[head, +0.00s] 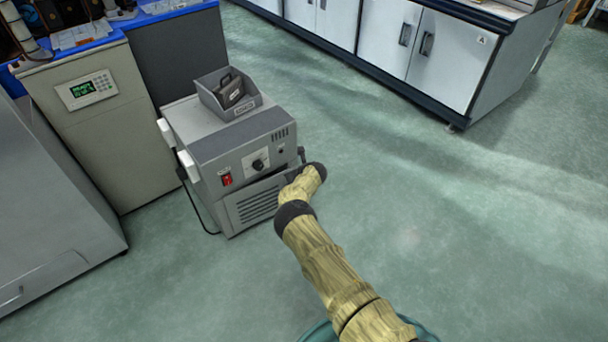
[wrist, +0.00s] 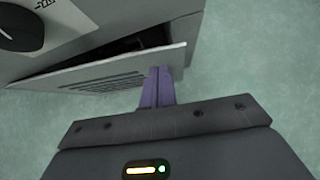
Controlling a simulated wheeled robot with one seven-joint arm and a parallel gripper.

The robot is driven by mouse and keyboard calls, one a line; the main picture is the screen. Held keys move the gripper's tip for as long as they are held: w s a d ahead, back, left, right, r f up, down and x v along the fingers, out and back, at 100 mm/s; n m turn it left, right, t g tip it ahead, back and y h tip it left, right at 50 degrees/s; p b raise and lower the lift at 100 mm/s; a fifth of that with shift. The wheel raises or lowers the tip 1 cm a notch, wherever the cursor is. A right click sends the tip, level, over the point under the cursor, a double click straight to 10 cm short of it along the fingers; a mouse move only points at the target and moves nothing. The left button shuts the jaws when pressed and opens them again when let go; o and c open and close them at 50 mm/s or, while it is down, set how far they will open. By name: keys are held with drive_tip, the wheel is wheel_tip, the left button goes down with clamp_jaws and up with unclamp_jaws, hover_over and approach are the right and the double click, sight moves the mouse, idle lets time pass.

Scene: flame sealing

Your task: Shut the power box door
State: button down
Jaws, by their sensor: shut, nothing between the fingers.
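The power box (head: 226,150) is a grey cabinet on the floor with a red switch and a round black knob on its front. Its door (head: 255,203) is a light panel with slots, low on the front. In the wrist view the door (wrist: 112,78) stands ajar, with a dark gap between its edge and the box body. My gripper (wrist: 157,72) is shut and empty, its purple fingers at the door's right end; whether they touch it I cannot tell. In the head view my arm's end is at the box's right front, and the fingers cannot be made out.
A grey bin (head: 229,97) with dark items sits on the box. A cabinet with a keypad (head: 88,90) stands to the left, and a dark cable runs down beside the box. White cupboards (head: 420,50) line the back. The green floor on the right is clear.

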drive_tip(key=shift+s+d+f+p+v, duration=0.35)
drive_tip(key=shift+p+v, duration=2.8)
drive_tip(key=shift+v, duration=2.6)
drive_tip(key=w+d+r+m+t+h, duration=0.3)
drive_tip(key=d+r+m+h, duration=0.1)
drive_tip(key=d+r+m, duration=0.75)
drive_tip(key=s+d+r+m+g+h, duration=0.2)
drive_tip(key=s+d+r+m+h, duration=0.2)
drive_tip(key=s+d+r+m, duration=0.55)
drive_tip(key=s+a+r+m+g+y, duration=0.1)
drive_tip(key=s+r+m+g, duration=0.1)
drive_tip(key=s+r+m, duration=0.2)
drive_tip(key=s+a+r+m+g+y, duration=0.1)
drive_tip(key=s+r+m, duration=0.3)
drive_tip(key=s+m, duration=0.6)
drive_tip(key=s+a+r+m+g+y, duration=0.1)
drive_tip(key=s+r+m, duration=0.4)
drive_tip(key=s, duration=1.1)
drive_tip(key=a+m+g, duration=0.1)
drive_tip(key=m+g, duration=0.1)
drive_tip(key=shift+s+a+m, duration=0.15)
drive_tip(key=shift+a+m, duration=0.05)
drive_tip(key=shift+m, duration=0.2)
